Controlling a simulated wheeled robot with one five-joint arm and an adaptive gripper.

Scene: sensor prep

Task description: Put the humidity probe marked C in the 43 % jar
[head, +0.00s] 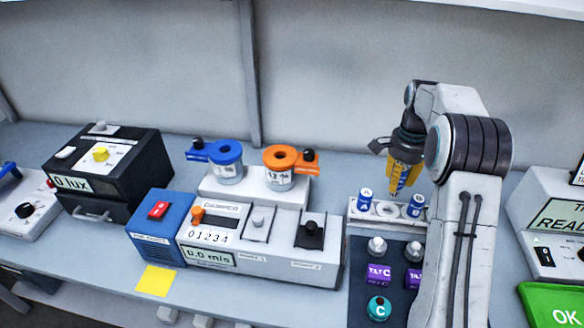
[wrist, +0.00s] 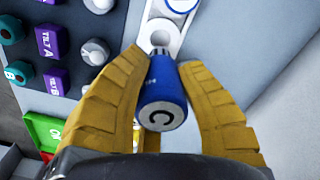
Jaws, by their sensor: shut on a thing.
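My gripper (head: 397,186) is shut on the blue humidity probe marked C (wrist: 162,108), whose cap lies between the yellow fingers in the wrist view. Its metal tip points toward the white probe rack (wrist: 157,28); whether the tip fully clears the rack is unclear. In the head view, the gripper is above the rack, and blue probes stand at its left (head: 365,199) and right (head: 416,205). A blue-lidded jar (head: 227,174) and an orange-lidded jar (head: 279,180) stand on a white stand. Both have percent labels, but their digits are hard to read.
A dark panel (head: 395,262) with knobs and purple tilt blocks lies before the rack. A black lux box (head: 125,165) is at left, and a green OK pad (head: 552,305) at lower right.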

